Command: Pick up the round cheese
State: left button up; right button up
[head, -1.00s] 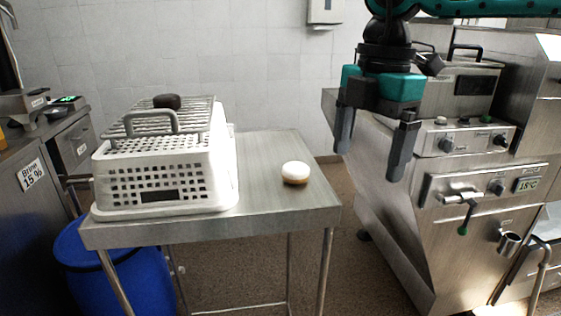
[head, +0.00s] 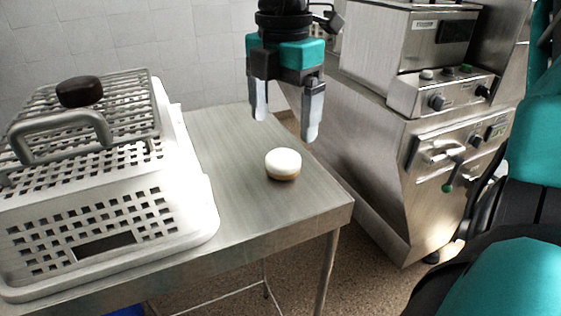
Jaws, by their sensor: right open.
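The round cheese (head: 283,164) is small, white on top and tan at the lower side. It lies flat on the steel table (head: 240,203), right of the white basket. My right gripper (head: 286,124) points down with its two fingers apart and nothing between them. In the picture it is just above and behind the cheese, not touching it. My left gripper is not in view.
A white perforated basket (head: 187,185) with a metal rack lid and grey handle fills the table's left side. A dark round object (head: 79,92) sits on the lid. A steel machine (head: 375,130) with knobs stands to the right. The tabletop around the cheese is clear.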

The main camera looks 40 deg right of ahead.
aim_at(283, 156)
notch_tip(283, 156, down, 8)
jog(key=shift+r, duration=0.15)
dwell(0.3)
jog(key=shift+r, duration=0.15)
jog(key=c, duration=1.3)
